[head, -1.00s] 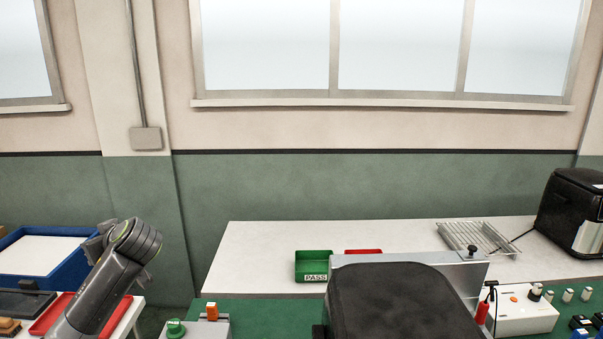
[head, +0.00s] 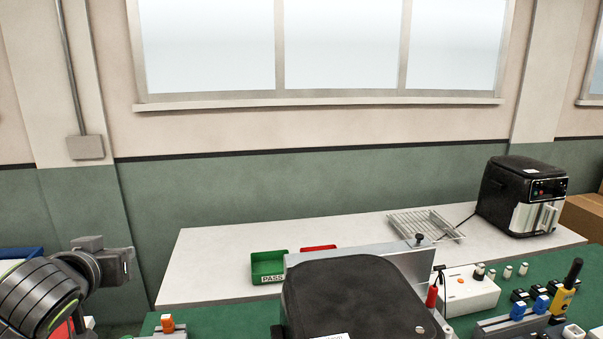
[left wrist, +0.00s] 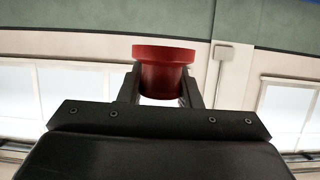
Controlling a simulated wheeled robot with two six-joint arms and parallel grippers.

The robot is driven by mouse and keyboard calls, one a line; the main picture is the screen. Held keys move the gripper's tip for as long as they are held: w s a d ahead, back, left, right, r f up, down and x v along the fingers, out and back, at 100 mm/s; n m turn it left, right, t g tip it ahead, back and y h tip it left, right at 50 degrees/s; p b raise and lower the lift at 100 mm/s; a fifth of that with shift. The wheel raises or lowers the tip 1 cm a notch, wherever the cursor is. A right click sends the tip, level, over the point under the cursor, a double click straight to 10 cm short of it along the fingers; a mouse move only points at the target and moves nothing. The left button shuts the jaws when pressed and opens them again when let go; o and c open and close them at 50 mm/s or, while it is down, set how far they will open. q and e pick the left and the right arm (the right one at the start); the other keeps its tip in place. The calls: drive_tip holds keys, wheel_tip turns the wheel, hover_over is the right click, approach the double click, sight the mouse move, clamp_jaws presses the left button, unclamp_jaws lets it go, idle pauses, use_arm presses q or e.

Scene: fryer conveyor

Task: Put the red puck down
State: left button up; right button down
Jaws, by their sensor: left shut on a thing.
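The red puck (left wrist: 164,56) is a short round piece with a wider rim. It sits between the two dark fingers of my left gripper (left wrist: 163,84) in the left wrist view. The fingers are shut on its sides, and wall and windows show behind it, upside down. In the head view my left arm is at the lower left; I cannot make out the puck there. My right gripper is not in view.
A green PASS bin (head: 269,268) and a red bin (head: 318,248) stand on the white table (head: 205,262). A wire rack (head: 426,224) and a black air fryer (head: 518,197) are at its right. The green worktop (head: 470,266) holds a white box (head: 468,290) and several small parts.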

use_arm(q)
drive_tip(key=d+f+m+h, duration=0.2)
drive_tip(key=d+f, duration=0.1)
drive_tip(key=d, duration=0.5)
drive_tip(key=d+f+m+h, duration=0.1)
drive_tip(key=d+f+h, duration=0.1)
drive_tip(key=d, duration=0.6)
wheel_tip(320, 180, down, 10)
drive_tip(key=b, duration=0.9)
drive_tip(key=shift+w+a+b, duration=0.15)
drive_tip(key=shift+w+b, duration=0.25)
drive_tip(key=shift+a+r, duration=0.1)
drive_tip(key=shift+r, duration=0.05)
